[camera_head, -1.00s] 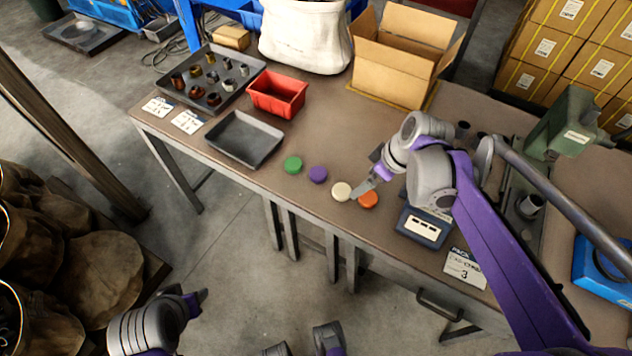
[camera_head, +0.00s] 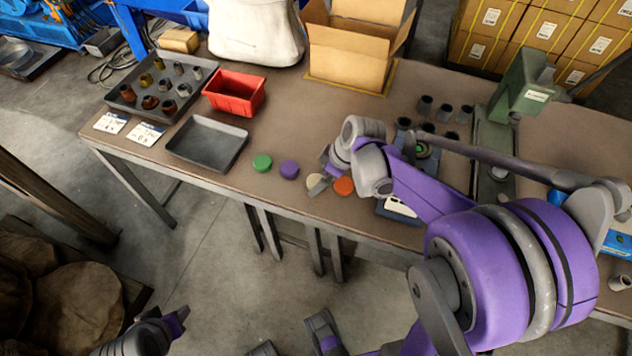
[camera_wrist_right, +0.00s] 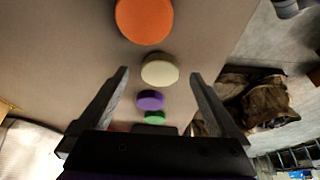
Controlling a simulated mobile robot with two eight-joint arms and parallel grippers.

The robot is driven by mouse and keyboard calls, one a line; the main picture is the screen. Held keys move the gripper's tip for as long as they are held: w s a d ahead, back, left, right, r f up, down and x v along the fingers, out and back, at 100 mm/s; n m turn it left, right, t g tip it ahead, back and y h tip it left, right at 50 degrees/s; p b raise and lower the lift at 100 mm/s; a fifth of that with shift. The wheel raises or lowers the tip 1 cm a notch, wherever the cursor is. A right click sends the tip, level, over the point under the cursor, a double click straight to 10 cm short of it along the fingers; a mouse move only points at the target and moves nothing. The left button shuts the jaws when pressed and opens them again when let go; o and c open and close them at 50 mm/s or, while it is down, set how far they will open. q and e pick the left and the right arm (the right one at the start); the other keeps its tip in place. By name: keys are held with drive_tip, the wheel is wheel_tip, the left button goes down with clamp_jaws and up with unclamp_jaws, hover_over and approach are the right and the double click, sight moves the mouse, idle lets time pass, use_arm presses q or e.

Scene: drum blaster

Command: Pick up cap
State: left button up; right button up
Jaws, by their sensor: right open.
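Several round caps lie in a row on the brown table: a green cap (camera_head: 262,163), a purple cap (camera_head: 289,169), a cream cap (camera_head: 314,180) and an orange cap (camera_head: 343,186). My right gripper (camera_head: 322,184) is over the cream cap and partly hides it. In the right wrist view its fingers (camera_wrist_right: 160,85) are open, with the cream cap (camera_wrist_right: 159,70) between and beyond their tips. The purple cap (camera_wrist_right: 150,100) and green cap (camera_wrist_right: 154,117) show farther off, and the orange cap (camera_wrist_right: 144,20) at the top. My left gripper (camera_head: 176,322) is low at the bottom left, away from the table.
An empty dark tray (camera_head: 208,144) and a red bin (camera_head: 234,93) stand left of the caps. A tray of fittings (camera_head: 161,88) is farther left. An open cardboard box (camera_head: 350,50) stands behind. A green machine (camera_head: 522,88) is at right. The table middle is clear.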

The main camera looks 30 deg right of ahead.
drive_tip(key=shift+w+a+f, duration=0.2)
drive_tip(key=shift+f, duration=0.4)
drive_tip(key=c, duration=1.4)
drive_tip(key=shift+r, duration=0.2)
